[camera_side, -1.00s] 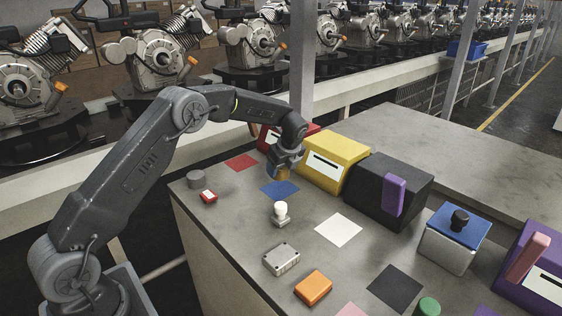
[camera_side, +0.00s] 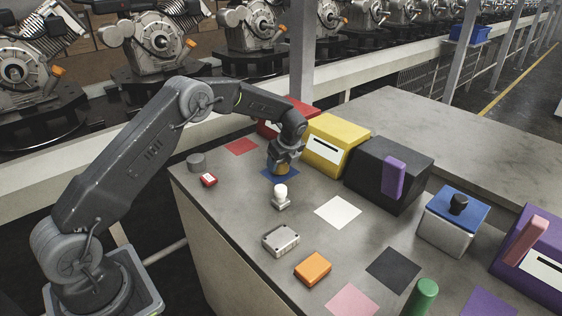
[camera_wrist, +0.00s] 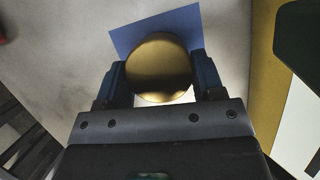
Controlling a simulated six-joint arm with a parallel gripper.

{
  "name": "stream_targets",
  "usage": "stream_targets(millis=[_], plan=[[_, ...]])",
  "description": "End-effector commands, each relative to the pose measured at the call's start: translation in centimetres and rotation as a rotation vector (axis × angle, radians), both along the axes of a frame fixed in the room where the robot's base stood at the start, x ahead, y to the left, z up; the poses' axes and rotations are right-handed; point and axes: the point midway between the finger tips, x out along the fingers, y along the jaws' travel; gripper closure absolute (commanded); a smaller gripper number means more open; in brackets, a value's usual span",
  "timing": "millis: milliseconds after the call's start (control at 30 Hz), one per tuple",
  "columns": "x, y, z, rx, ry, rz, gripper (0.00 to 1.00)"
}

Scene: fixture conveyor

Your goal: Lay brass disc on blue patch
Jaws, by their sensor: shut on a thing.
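The brass disc (camera_wrist: 160,66) is round and gold, held between the two fingers of my gripper (camera_wrist: 160,82) in the wrist view. In the side view my gripper (camera_side: 281,167) points down over the blue patch, shut on the disc (camera_side: 281,168). The blue patch (camera_side: 265,173) lies flat on the table, partly hidden by the gripper and disc. In the wrist view the blue patch (camera_wrist: 180,24) shows beyond and beside the disc. The disc is over the patch; I cannot tell whether it touches it.
A yellow box (camera_side: 338,146) and a red box (camera_side: 287,113) stand close behind the gripper. A white-topped knob (camera_side: 281,195) stands in front of the patch. A red patch (camera_side: 241,146), a grey cylinder (camera_side: 196,161) and a small red block (camera_side: 208,180) lie to the left.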

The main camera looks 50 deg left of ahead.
Motion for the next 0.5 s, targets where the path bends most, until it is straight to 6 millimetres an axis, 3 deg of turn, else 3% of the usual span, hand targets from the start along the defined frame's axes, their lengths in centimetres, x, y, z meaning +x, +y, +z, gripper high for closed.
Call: stream_targets(millis=[500], plan=[[0.05, 0.02, -0.63, 0.001, -0.001, 0.0, 0.68]])
